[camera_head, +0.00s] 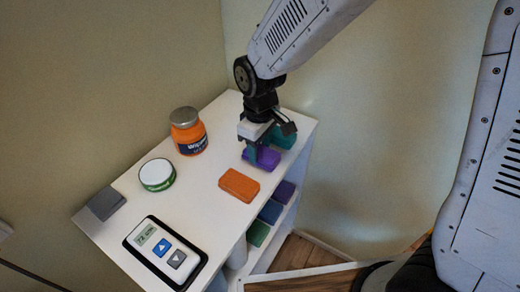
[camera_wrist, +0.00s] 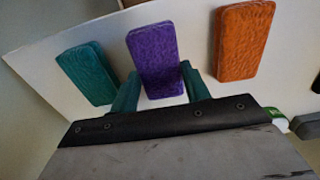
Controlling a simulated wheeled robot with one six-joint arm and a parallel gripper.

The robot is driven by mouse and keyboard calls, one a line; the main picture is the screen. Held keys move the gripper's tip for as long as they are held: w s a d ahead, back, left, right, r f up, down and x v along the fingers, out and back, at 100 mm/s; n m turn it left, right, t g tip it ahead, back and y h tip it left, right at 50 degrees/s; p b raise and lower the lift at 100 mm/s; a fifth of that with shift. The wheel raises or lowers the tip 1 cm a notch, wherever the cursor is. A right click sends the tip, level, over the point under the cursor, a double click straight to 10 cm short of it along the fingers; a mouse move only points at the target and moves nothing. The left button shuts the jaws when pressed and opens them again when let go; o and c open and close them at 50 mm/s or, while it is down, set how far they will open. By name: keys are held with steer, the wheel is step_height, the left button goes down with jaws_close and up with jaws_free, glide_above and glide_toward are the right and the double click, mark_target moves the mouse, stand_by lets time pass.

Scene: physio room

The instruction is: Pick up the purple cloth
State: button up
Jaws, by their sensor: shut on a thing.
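The purple cloth (camera_head: 265,160) is a folded block on the white shelf top, between a teal cloth and an orange cloth. My gripper (camera_head: 258,155) is over it from above, with its teal fingers down at the cloth. In the wrist view the purple cloth (camera_wrist: 155,58) stands between the two fingers of my gripper (camera_wrist: 157,88), which are shut on its near end. The cloth appears to be at the level of the shelf top; I cannot tell whether it is lifted.
The orange cloth (camera_head: 239,185) and teal cloth (camera_head: 284,137) lie close on either side. An orange jar (camera_head: 189,136), a green-and-white tub (camera_head: 157,175), a grey block (camera_head: 106,203) and a device with buttons (camera_head: 164,252) stand leftward. More folded cloths (camera_head: 270,212) lie on the lower shelf.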

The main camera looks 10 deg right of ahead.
mark_target(261, 155)
step_height(261, 155, up, 2)
steer(key=shift+r, duration=0.2)
steer(key=shift+s+r, duration=0.2)
steer(key=shift+s, duration=0.55)
steer(key=s+r, duration=0.1)
steer(key=s, duration=1.3)
steer(key=shift+s+d, duration=0.25)
steer(key=shift+d, duration=0.15)
steer(key=shift+o, duration=0.5)
steer(key=shift+r, duration=0.1)
